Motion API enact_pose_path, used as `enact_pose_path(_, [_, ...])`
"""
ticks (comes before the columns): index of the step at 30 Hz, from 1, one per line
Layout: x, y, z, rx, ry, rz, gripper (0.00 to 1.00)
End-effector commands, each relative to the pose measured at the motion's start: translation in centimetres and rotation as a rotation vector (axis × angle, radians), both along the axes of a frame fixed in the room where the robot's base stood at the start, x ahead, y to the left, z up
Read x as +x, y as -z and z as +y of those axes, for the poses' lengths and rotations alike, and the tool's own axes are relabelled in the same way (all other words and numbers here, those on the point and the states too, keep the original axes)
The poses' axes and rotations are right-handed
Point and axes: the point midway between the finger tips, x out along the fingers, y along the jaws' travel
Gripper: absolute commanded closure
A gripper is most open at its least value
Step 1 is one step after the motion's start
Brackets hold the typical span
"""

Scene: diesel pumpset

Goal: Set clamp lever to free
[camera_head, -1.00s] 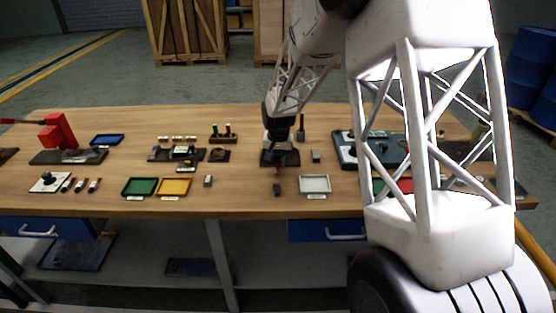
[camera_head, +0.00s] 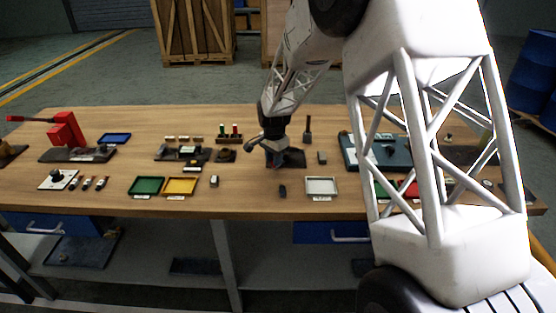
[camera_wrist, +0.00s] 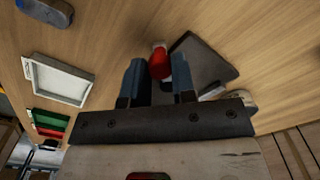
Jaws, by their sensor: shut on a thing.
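The clamp lever's red knob (camera_wrist: 160,63) sits between the two blue-grey fingers of my gripper (camera_wrist: 158,75) in the wrist view. The fingers are shut on it from both sides. A pale end piece shows just above the knob. The lever's dark base plate (camera_wrist: 208,62) lies on the wooden table behind the fingers, and it also shows in the head view (camera_head: 296,158). In the head view my gripper (camera_head: 274,157) is low over this plate and hides most of the lever. The lever's exact angle cannot be told.
A white tray (camera_head: 321,186) and a small dark block (camera_head: 282,191) lie in front of the plate. A small grey block (camera_head: 322,158) stands to its right, near a large dark panel (camera_head: 365,163). Green (camera_head: 146,187) and yellow (camera_head: 180,187) trays lie to the left.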

Motion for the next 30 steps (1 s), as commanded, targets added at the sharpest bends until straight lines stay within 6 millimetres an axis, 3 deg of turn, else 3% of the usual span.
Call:
enact_pose_path(15, [2.3,-0.1,1.6,0.000,0.422,-0.002,1.00])
enact_pose_path(30, [3.0,-0.2,1.8,0.001,0.528,-0.003,1.00])
